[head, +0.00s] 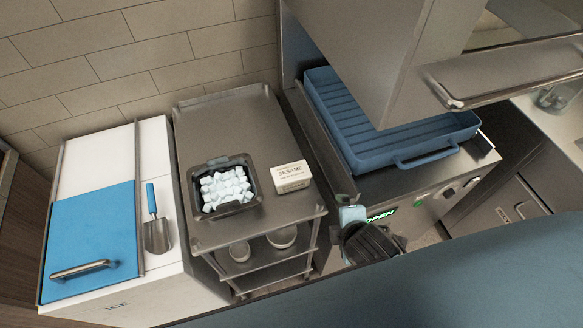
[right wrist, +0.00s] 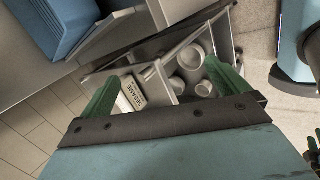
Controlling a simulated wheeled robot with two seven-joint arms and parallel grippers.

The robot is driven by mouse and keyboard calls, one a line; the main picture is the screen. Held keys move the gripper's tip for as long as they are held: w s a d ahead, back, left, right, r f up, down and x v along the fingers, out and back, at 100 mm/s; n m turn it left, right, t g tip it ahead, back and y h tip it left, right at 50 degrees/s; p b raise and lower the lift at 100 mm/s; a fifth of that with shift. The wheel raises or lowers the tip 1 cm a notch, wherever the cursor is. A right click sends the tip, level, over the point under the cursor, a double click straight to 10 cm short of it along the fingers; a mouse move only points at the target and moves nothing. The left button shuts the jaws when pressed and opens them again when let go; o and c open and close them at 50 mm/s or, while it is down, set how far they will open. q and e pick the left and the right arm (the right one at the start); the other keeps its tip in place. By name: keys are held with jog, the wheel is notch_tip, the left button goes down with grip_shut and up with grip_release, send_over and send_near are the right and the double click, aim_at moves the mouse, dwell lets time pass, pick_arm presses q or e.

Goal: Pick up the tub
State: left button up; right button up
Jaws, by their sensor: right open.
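A small white tub or box labelled SESAME (head: 291,177) sits on the top of the steel cart, beside a black open tub of white cubes (head: 252,187). The SESAME one also shows in the right wrist view (right wrist: 133,91), beyond my fingers and nearer the left finger in the picture. My right gripper (right wrist: 165,85) is open with nothing between its green fingers. In the head view my right gripper (head: 370,240) is a dark shape right of the cart, apart from both tubs. My left gripper is not clearly seen.
Round white containers (head: 282,238) stand on the cart's lower shelf. A white ice bin with a blue lid (head: 90,235) and a scoop (head: 156,232) is at left. A blue ridged tray (head: 390,145) sits on the right-hand unit. The cart's back top (head: 225,115) is clear.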

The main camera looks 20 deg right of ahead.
jog(key=w+a+r+n+t, duration=0.3)
jog(key=r+n, duration=0.1)
jog(key=n, duration=0.6)
jog(key=n+t+y, duration=0.2)
jog(key=n, duration=0.9)
send_near(292, 176)
jog(key=p+x, duration=0.1)
jog(key=x, duration=0.2)
jog(key=shift+w+a, duration=0.15)
jog(key=shift+w, duration=0.15)
jog(key=shift+b+x, duration=0.35)
jog(key=shift+x, duration=2.45)
jog(key=shift+s+d+f, duration=0.1)
jog(key=shift+d, duration=0.1)
jog(key=c, duration=0.8)
jog(key=shift+t, duration=0.3)
jog(key=shift+c, duration=0.5)
